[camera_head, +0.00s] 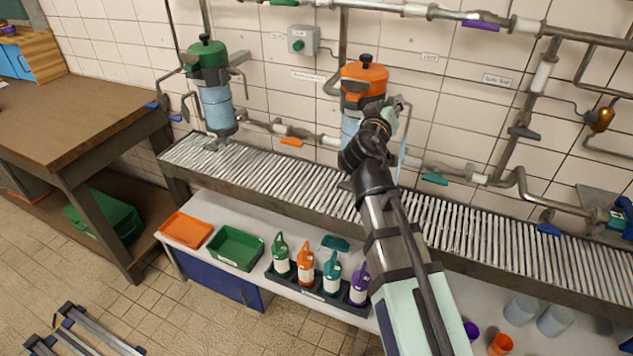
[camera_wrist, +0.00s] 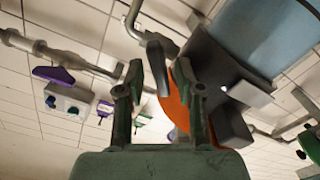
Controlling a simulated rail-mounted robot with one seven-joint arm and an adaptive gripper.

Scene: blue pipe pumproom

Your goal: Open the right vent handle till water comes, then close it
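The right-hand vessel has an orange top (camera_head: 364,80) and a light blue body (camera_head: 350,124), partly hidden by my arm. In the wrist view its orange part (camera_wrist: 178,104) and blue body (camera_wrist: 265,35) show close by. A thin vent pipe (camera_wrist: 138,20) ends at a dark handle (camera_wrist: 157,66), which lies between my fingers as seen there. My gripper (camera_head: 386,116) is at the right side of this vessel; in the wrist view its fingers (camera_wrist: 160,98) are apart. I cannot tell whether they touch the handle. A pale bluish vertical streak (camera_head: 402,160), like water, hangs below the vent.
A green-topped vessel (camera_head: 207,56) stands to the left. A slatted metal grate (camera_head: 270,172) runs below the vessels, and pipes with coloured handles cross the wall. Below are an orange tray (camera_head: 186,230), a green tray (camera_head: 236,247) and several bottles. A wooden table (camera_head: 70,115) is at left.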

